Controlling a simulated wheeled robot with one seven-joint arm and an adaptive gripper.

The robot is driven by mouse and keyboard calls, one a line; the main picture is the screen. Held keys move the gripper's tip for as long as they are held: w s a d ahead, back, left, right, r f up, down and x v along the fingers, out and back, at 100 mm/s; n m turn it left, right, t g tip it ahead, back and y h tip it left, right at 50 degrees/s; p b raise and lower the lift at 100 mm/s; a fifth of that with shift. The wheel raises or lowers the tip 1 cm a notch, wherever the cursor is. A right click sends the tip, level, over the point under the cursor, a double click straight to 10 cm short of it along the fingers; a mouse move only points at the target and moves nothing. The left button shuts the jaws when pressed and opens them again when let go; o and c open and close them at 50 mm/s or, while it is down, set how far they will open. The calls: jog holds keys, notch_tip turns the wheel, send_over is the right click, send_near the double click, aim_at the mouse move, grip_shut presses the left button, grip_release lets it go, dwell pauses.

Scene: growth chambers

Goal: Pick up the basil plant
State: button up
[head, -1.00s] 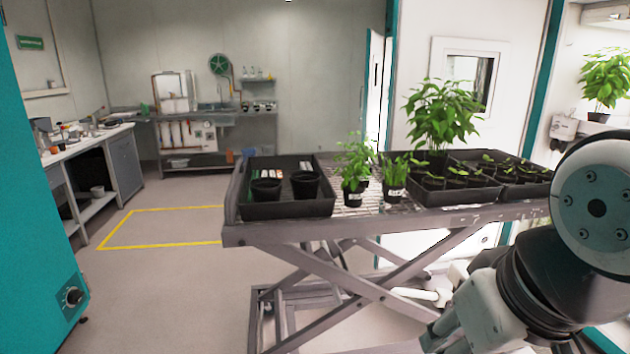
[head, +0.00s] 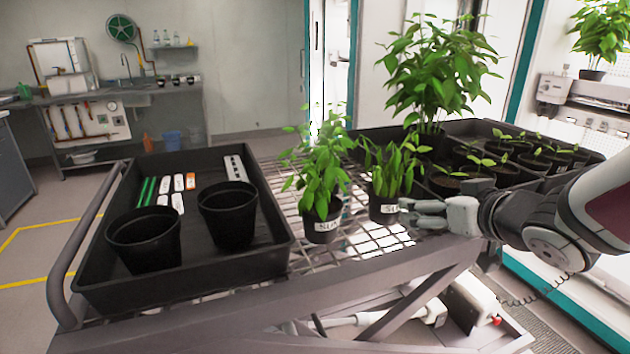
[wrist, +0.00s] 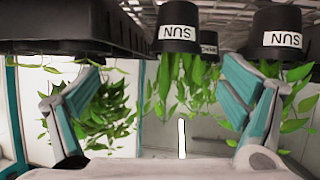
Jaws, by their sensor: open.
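Two small potted plants stand side by side on the wire-topped cart: a bushy one (head: 322,170) on the left and one with upright, narrower leaves (head: 391,166) on the right. Nothing readable tells which is basil. Both black pots bear white labels; in the upside-down wrist view two pots read SUN, a nearer-centre one (wrist: 178,32) and one at the right (wrist: 285,28). My gripper (wrist: 160,85) is open and empty, with the centre pot ahead between its fingers. In the head view it is just right of the right plant's pot, at about pot height.
A black tray (head: 275,255) with two empty pots and some coloured tags lies at the left of the cart. A seedling tray (head: 590,155) is at the right, close to my arm. A tall leafy plant (head: 440,75) stands behind. Little bare mesh (head: 350,243) shows in front.

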jog(key=w+a+f+y, duration=0.1)
jog(key=w+a+f, duration=0.1)
send_near(386, 194)
jog(key=w+f, duration=0.3)
jog(key=shift+a+b, duration=0.25)
jog(key=shift+b, duration=0.05)
jog(key=shift+y, duration=0.3)
jog(key=shift+w+r+b+x, duration=0.1)
jog(key=shift+r+b+x, duration=0.1)
jog(key=shift+x, duration=0.8)
jog(key=shift+w+r+b+x, duration=0.1)
jog(key=shift+r+b+x, duration=0.1)
jog(key=shift+x, duration=0.85)
jog(key=shift+r+b+x, duration=0.1)
jog(key=shift+b+x, duration=0.1)
jog(key=shift+x, duration=0.8)
jog(key=shift+a, duration=0.1)
jog(key=shift+c, duration=0.6)
jog(key=c, duration=1.2)
